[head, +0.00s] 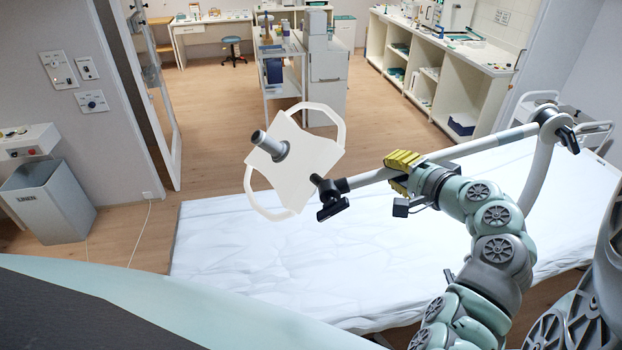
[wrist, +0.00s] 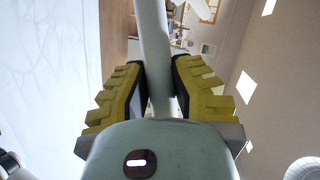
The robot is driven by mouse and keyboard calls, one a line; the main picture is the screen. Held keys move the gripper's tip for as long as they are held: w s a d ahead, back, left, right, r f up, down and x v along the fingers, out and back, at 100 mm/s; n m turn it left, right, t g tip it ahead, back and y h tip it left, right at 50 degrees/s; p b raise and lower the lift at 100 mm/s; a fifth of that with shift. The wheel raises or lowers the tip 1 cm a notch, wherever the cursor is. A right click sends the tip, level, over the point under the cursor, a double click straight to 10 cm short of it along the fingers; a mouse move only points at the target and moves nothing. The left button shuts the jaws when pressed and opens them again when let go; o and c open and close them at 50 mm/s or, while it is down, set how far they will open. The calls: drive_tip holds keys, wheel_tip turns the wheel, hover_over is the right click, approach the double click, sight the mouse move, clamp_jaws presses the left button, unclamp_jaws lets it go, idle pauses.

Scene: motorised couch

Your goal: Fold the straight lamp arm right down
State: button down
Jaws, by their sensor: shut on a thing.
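The lamp has a straight white arm (head: 480,143) that runs from a joint (head: 552,124) at the right to a black clamp joint (head: 330,195) near the lamp head (head: 295,160). The lamp head is a white square panel with looped handles and a grey knob. The arm slopes slightly down to the left, above the couch (head: 250,240). My gripper (head: 400,172) has yellow pads and is shut on the straight arm, nearer its lamp-head end. In the wrist view the straight arm (wrist: 155,50) passes between the two yellow fingers (wrist: 158,90).
A curved white support (head: 540,180) drops from the right joint. The couch with its white cover lies below the lamp. A grey bin (head: 50,200) stands at the left. Shelving (head: 440,75) lines the back right. Open floor lies behind the couch.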

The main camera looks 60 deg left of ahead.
drive_tip(key=w+d+f+n+t+h+b, duration=0.1)
drive_tip(key=w+f+b, duration=0.5)
drive_tip(key=b, duration=0.6)
drive_tip(key=w+d+f+n+t+h+b, duration=0.2)
drive_tip(key=w+d+f+n+b, duration=0.2)
drive_tip(key=f+b, duration=0.7)
drive_tip(key=shift+w+d+f+b, duration=0.15)
drive_tip(key=shift+w+d+b, duration=0.25)
drive_tip(key=shift+w+d, duration=0.55)
drive_tip(key=c, duration=0.8)
unclamp_jaws()
drive_tip(key=shift+o, duration=0.2)
drive_tip(key=v, duration=1.2)
drive_tip(key=shift+s, duration=0.2)
drive_tip(key=shift+a, duration=0.15)
